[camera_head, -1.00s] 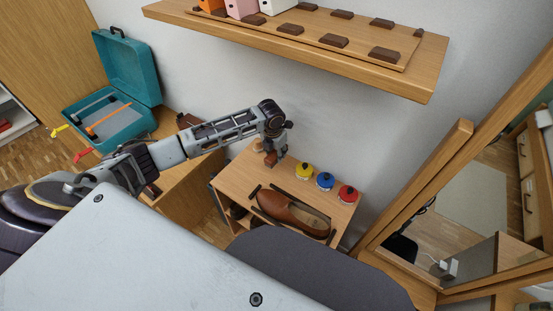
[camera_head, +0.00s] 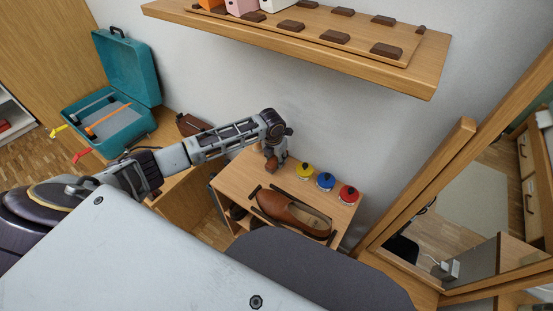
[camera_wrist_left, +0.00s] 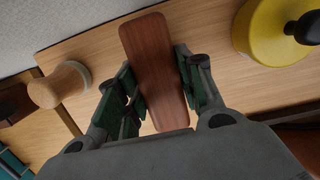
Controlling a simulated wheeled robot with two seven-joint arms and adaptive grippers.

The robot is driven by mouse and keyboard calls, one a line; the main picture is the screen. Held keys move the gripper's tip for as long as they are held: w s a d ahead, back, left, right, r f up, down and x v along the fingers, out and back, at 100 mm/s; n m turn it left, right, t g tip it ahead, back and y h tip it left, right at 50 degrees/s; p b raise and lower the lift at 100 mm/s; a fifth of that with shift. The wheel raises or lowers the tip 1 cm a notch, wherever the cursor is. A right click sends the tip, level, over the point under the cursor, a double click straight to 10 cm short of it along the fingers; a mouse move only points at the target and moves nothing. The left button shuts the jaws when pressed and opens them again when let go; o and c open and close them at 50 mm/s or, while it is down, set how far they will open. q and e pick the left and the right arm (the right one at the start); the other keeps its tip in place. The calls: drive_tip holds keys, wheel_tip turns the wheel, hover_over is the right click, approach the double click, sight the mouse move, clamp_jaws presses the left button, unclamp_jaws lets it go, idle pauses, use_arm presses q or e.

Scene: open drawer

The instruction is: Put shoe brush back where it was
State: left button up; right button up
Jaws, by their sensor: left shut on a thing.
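The shoe brush (camera_wrist_left: 155,75) has a dark reddish-brown wooden back and fills the middle of the left wrist view. My left gripper (camera_wrist_left: 160,92) is shut on it, with green-padded fingers on both long sides. In the head view my left gripper (camera_head: 275,165) points down at the back left of the small wooden cabinet top (camera_head: 236,178). The brush shows there as a small brown piece (camera_head: 273,172). I cannot tell whether its underside touches the top. My right gripper is not in view.
A pale wooden knobbed piece (camera_wrist_left: 58,86) stands left of the brush in the wrist view. Yellow (camera_head: 304,171), blue (camera_head: 325,181) and red (camera_head: 347,194) tins stand to the right. A brown shoe (camera_head: 292,213) lies in front. A wall shelf (camera_head: 425,75) hangs above.

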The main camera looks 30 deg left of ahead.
sight(275, 160)
use_arm(q)
drive_tip(key=shift+f, duration=0.1)
drive_tip(key=o, duration=1)
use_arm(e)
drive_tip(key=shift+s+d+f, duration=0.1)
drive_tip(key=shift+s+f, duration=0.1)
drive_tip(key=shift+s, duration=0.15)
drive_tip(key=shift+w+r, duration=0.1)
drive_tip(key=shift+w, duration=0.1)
use_arm(q)
drive_tip(key=shift+r, duration=0.65)
drive_tip(key=r, duration=0.3)
drive_tip(key=s+r+p, duration=0.1)
drive_tip(key=r, duration=0.2)
drive_tip(key=r+p, duration=0.1)
drive_tip(key=r, duration=0.2)
drive_tip(key=shift+s, duration=0.3)
drive_tip(key=shift+s+r, duration=0.2)
drive_tip(key=shift+r, duration=0.7)
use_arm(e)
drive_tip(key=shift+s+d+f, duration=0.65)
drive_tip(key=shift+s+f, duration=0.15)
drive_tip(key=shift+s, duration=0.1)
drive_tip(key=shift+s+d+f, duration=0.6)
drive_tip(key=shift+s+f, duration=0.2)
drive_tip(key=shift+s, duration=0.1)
